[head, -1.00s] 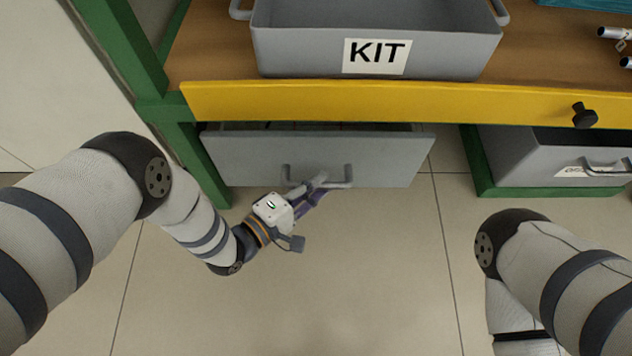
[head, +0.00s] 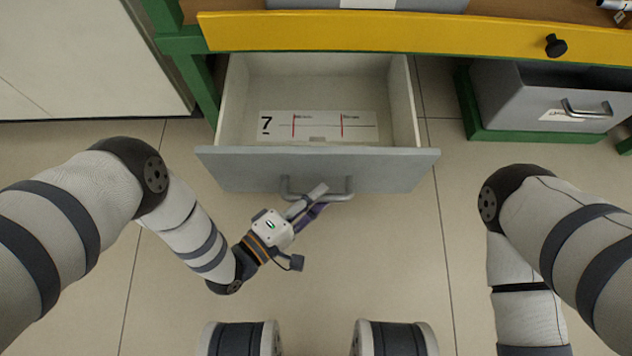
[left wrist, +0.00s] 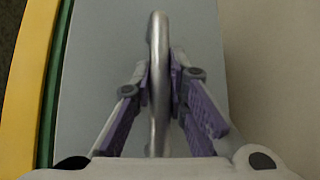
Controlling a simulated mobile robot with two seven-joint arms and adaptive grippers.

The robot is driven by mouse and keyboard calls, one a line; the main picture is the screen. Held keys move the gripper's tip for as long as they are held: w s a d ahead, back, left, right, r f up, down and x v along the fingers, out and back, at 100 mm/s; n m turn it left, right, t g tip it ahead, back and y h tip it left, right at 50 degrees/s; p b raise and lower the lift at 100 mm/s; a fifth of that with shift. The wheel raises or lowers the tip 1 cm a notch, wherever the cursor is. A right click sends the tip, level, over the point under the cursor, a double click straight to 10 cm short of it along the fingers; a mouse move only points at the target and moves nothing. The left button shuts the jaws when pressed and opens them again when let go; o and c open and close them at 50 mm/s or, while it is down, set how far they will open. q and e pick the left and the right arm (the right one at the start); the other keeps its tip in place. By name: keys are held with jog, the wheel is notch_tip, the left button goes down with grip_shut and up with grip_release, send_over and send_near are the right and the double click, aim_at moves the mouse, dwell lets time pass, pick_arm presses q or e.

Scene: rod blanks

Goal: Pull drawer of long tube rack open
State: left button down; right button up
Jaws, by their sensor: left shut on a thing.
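The grey drawer (head: 390,170) under the yellow-edged bench is pulled well out in the head view. Inside lies a white label sheet (head: 285,126) marked 7 with red lines; no tubes show in the visible part. My left gripper (head: 318,198) is at the drawer's bar handle (head: 345,188). In the left wrist view, the purple-padded fingers of the gripper (left wrist: 160,85) are shut on the handle (left wrist: 158,35), one on each side of the bar. My right arm is at the right of the head view, and its gripper is out of frame.
The bench's yellow edge (head: 400,36) with a black knob (head: 556,46) runs above the drawer. A second grey drawer (head: 500,97) with a handle sits in a green frame at the right. A grey bin (head: 430,4) stands on the bench. The tiled floor in front is clear.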

pick_arm(q)
jog(key=shift+s, duration=1.3)
jog(key=c, duration=1.6)
grip_release()
jog(key=shift+o, duration=0.2)
jog(key=v, duration=1.2)
